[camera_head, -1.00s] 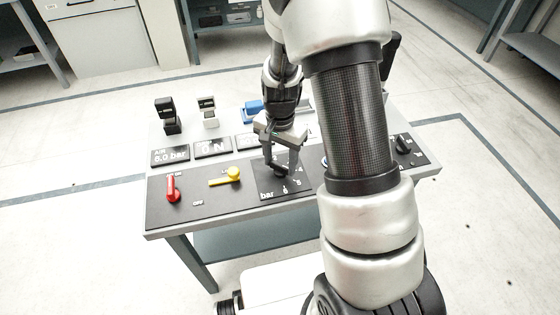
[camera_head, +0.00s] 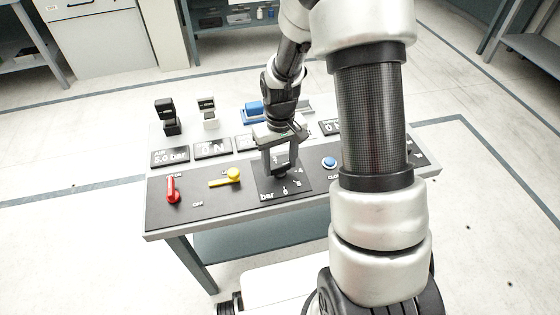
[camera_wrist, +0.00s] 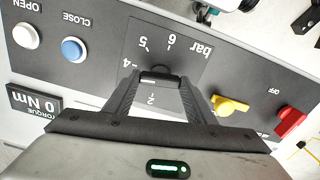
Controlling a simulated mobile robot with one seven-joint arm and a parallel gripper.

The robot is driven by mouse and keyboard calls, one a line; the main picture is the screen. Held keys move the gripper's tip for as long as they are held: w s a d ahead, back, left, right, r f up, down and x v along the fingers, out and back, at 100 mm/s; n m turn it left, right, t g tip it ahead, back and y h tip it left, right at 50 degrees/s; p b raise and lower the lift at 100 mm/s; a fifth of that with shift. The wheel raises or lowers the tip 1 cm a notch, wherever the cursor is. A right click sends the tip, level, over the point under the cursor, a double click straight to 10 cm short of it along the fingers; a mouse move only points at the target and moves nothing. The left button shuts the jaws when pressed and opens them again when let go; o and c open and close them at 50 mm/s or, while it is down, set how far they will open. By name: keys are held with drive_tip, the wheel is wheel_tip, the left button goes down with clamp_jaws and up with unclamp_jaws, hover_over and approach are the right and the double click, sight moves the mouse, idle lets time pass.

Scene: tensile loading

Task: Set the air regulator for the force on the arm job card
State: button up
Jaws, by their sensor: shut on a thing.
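The black air regulator knob (camera_wrist: 156,76) sits on a dark dial plate marked in bar, with the figures 2, 4, 5 and 6 showing in the wrist view. My gripper (camera_wrist: 157,92) is shut on the knob, its fingers at either side. In the head view my gripper (camera_head: 281,170) comes down over the dial plate (camera_head: 265,187) and hides most of the knob. The knob's pointer is hard to make out. The air display (camera_head: 169,157) looks to read 5.0 bar. I cannot make out a readable arm job card.
A red lever (camera_head: 172,190) and a yellow lever (camera_head: 226,178) stand left of the dial. A blue button (camera_head: 329,163) is to the right, partly near my arm. The force display (camera_head: 212,149) reads 0 N. A black device (camera_head: 170,115) and a blue one (camera_head: 254,110) stand behind.

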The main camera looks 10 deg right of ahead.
sight(280, 165)
drive_tip(key=n+p, duration=0.1)
drive_tip(key=n, duration=0.5)
drive_tip(key=shift+r+p, duration=0.15)
drive_tip(key=shift+p, duration=0.2)
drive_tip(key=n+p, duration=0.2)
drive_tip(key=n, duration=0.3)
drive_tip(key=shift+n, duration=0.4)
drive_tip(key=o, duration=1)
drive_tip(key=shift+o, duration=0.2)
wheel_tip(280, 165, up, 17)
drive_tip(key=p, duration=0.3)
drive_tip(key=shift+r, duration=0.15)
